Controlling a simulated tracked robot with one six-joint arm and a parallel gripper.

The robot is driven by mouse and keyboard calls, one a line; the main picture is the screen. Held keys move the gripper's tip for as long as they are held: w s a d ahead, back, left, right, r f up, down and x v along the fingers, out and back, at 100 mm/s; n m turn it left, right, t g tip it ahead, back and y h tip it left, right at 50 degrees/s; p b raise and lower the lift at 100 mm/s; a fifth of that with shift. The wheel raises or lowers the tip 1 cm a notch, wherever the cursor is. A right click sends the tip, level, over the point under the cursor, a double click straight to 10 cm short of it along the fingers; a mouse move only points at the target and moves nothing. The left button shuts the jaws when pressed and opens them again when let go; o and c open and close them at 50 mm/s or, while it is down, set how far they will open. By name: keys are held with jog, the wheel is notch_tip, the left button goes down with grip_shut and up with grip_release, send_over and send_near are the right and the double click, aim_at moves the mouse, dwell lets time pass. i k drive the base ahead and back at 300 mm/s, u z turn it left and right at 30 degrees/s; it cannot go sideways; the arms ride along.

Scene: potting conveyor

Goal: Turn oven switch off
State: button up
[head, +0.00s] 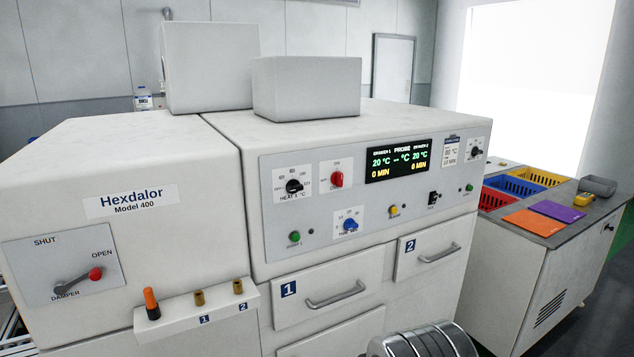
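A white oven-like machine marked Hexdalor Model 400 has a grey control panel (330,215). The panel holds a black dial (294,186), a red knob (336,180), a blue dial (350,225), a small black switch (434,197) and another black knob (476,152) at far right. Which is the oven switch, I cannot tell from the labels. The display (398,159) is lit, showing 20 °C and 0 MIN on both sides. My gripper is not in view.
Drawers 1 (337,293) and 2 (438,252) are shut below the panel. A red-tipped damper lever (95,274) and an orange-handled tool (151,303) are at left. A side bench (560,250) with coloured bins stands right. A ribbed metal cylinder (425,342) shows at bottom.

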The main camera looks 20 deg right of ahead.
aim_at(337, 177)
jog(key=u, duration=0.4)
jog(key=i, duration=1)
